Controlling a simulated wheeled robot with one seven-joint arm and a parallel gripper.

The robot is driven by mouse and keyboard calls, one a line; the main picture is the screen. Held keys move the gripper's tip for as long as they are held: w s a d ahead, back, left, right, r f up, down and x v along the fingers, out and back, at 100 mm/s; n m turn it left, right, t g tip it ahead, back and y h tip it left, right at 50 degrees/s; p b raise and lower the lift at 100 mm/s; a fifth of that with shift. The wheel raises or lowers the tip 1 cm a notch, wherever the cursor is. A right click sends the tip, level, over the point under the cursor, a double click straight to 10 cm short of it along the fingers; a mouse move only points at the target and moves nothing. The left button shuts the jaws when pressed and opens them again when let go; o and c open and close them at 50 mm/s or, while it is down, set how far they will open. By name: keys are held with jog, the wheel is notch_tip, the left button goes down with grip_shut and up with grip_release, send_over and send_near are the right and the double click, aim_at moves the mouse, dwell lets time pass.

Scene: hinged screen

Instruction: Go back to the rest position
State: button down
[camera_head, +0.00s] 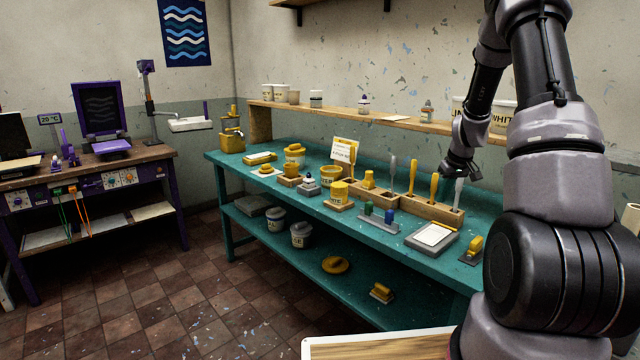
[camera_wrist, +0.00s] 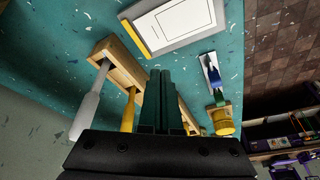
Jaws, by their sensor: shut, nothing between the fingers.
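My gripper (camera_head: 462,170) is above the teal bench (camera_head: 225,160), just behind the wooden tool rack (camera_head: 430,208). In the wrist view its two dark fingers (camera_wrist: 160,100) are together with nothing between them. The rack also shows there (camera_wrist: 118,62), with a grey handle (camera_wrist: 85,115) and a yellow handle (camera_wrist: 128,110) close to the fingers. The purple hinged screen (camera_head: 98,108) stands raised on the far-left table. My arm covers the right part of the head view and hides the bench's right end.
A small framed board (camera_head: 432,236) lies at the bench's front edge, beside a yellow-handled block (camera_head: 472,248). Yellow-labelled pots (camera_head: 295,155) and tools crowd the bench. A wooden shelf (camera_head: 380,121) with tubs runs along the wall behind.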

jog(key=s+a+r+m+t, duration=0.1)
jog(key=s+a+r, duration=0.3)
jog(key=r, duration=0.4)
jog(key=s+a+r+m, duration=0.1)
jog(key=s+a+r, duration=0.35)
jog(key=r, duration=0.25)
jog(key=s+a+r+t, duration=0.1)
jog(key=s+a+r, duration=0.35)
jog(key=r, duration=0.35)
jog(key=s+a+r+m, duration=0.1)
jog(key=s+a+r, duration=0.2)
jog(key=s, duration=0.6)
jog(key=s+a+r+m+t+y, duration=0.1)
jog(key=s+a+r+m, duration=0.1)
jog(key=s, duration=0.7)
jog(key=shift+s+a+r, duration=0.3)
jog(key=shift+a+r, duration=0.2)
jog(key=shift+a, duration=0.35)
